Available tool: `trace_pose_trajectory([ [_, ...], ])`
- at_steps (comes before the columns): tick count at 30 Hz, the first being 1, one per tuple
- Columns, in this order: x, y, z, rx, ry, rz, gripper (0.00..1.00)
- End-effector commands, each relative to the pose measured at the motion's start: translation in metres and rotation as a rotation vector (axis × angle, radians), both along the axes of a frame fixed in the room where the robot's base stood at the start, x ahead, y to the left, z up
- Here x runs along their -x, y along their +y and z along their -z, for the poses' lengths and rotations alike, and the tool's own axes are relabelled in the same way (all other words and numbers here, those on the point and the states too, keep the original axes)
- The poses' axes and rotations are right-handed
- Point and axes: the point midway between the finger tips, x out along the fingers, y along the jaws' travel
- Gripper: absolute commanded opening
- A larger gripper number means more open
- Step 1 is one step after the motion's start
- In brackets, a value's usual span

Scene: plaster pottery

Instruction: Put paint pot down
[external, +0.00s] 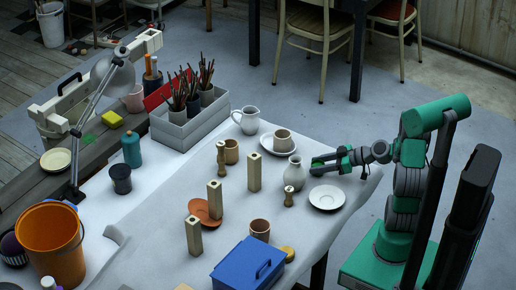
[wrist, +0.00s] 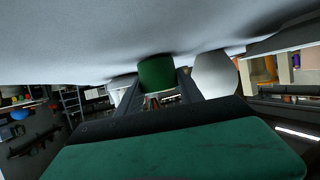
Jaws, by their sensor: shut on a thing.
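The paint pot (wrist: 156,73) is a small dark green cylinder. In the wrist view it sits between the two fingers of my gripper (wrist: 160,88), which is shut on it. That view looks upside down, with the pale table surface (wrist: 70,40) at the top. The pot's end is close to that surface; I cannot tell whether it touches. In the external view my gripper (external: 317,164) is low over the right edge of the table (external: 345,218), between a white vase (external: 294,174) and a white saucer (external: 327,197). The pot is hard to separate from my green gripper there.
A rounded white object (wrist: 214,76) stands close beside the fingers in the wrist view. A white plate with a cup (external: 283,140), wooden blocks (external: 254,171), a small wooden piece (external: 289,195) and a blue box (external: 248,266) share the table. Bare table shows at the front right.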

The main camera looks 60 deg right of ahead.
Motion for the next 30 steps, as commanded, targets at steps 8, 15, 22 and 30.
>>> trace_pose_trajectory([
  [8, 0.0, 0.0, 0.001, 0.0, 0.0, 0.0, 0.58],
  [15, 0.0, 0.0, 0.001, 0.0, 0.0, 0.0, 0.65],
  [22, 0.01, -0.006, -0.006, 0.001, 0.0, 0.005, 0.65],
  [30, 0.068, -0.031, -0.032, 0.001, 0.001, 0.009, 0.65],
])
